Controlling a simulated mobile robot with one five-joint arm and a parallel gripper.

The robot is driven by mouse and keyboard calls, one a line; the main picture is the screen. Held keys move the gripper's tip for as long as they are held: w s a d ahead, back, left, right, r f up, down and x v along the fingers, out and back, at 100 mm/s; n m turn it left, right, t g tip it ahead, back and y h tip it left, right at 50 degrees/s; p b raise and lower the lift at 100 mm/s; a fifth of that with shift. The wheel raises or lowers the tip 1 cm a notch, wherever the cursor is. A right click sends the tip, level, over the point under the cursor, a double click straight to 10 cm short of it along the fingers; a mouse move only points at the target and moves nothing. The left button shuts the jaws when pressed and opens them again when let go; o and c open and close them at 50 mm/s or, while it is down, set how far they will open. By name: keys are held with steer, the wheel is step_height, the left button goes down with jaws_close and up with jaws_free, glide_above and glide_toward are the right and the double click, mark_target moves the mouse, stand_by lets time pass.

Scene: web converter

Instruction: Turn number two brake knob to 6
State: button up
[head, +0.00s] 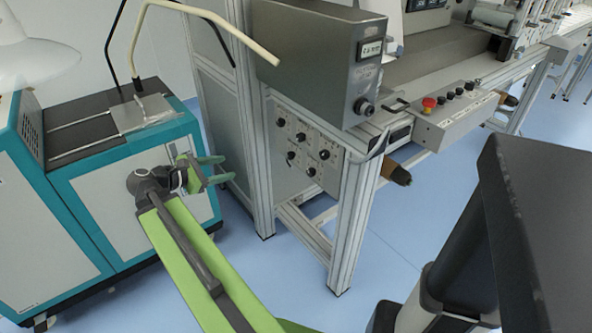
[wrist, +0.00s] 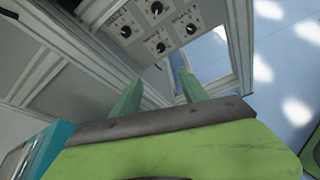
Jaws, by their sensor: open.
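A light grey panel with several black knobs (head: 301,137) is set in the side of the metal frame, below the grey box. The panel's knobs (wrist: 160,47) also show at the top of the wrist view. The labels are too small to read, so I cannot tell which knob is the number two brake knob or where it points. My gripper (head: 219,168) has two green fingers, spread apart and empty. It is left of the panel, apart from the knobs. In the wrist view the open fingers (wrist: 160,82) point up toward the panel, with the knobs beyond the tips.
A teal and white cabinet (head: 95,205) stands at the left, close to my arm. The aluminium frame post (head: 355,215) stands right of the panel. A grey box (head: 315,60) overhangs the panel. A control box with a red button (head: 429,103) is farther right. Blue floor (head: 270,270) is clear in front.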

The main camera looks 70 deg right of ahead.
steer(key=s+d+n+g+h+b, duration=0.2)
steer(key=s+d+n+g+b, duration=0.1)
steer(key=s+d+g+b, duration=0.25)
steer(key=t+p, duration=0.1)
steer(key=t, duration=0.1)
glide_toward(299, 138)
steer(key=shift+g, duration=0.25)
steer(key=x, duration=0.9)
steer(key=shift+w+d+f, duration=0.1)
steer(key=shift+d+f, duration=0.05)
steer(key=shift+d, duration=0.15)
jaws_close()
